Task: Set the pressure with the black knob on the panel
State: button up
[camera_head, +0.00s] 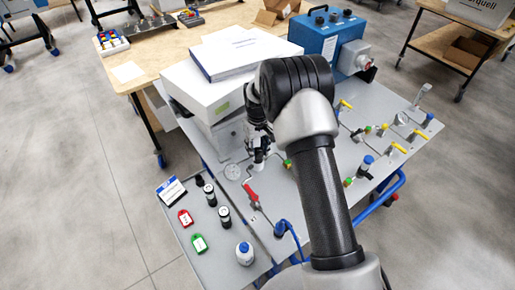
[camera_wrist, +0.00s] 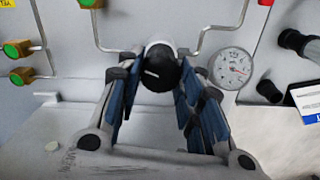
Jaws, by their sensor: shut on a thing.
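The black knob (camera_wrist: 160,72) with a white mark sits on the grey panel (camera_wrist: 150,20), at the upper middle of the wrist view. My gripper (camera_wrist: 158,84) has its blue-padded fingers on either side of the knob and is shut on it. A round white pressure gauge (camera_wrist: 231,68) with a red needle is to the right of the knob; it also shows in the head view (camera_head: 233,171). In the head view my gripper (camera_head: 258,150) reaches down to the panel beside the gauge, and the knob's top is hidden by it.
Yellow and green valve handles and thin pipes cover the panel. A red-handled lever (camera_head: 250,193) lies close to my gripper. White boxes (camera_head: 235,55) and a blue unit (camera_head: 328,35) stand behind. A side tray (camera_head: 215,222) holds black cylinders, tags and a bottle (camera_head: 245,254).

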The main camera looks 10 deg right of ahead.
jog(key=m, duration=0.4)
jog(key=shift+m, duration=0.3)
jog(key=m, duration=0.5)
jog(key=shift+d, duration=0.1)
jog(key=m, duration=0.9)
jog(key=shift+s+m+p, duration=0.1)
jog(key=shift+m+p, duration=0.2)
jog(key=o, duration=1.1)
jog(key=shift+c, duration=0.2)
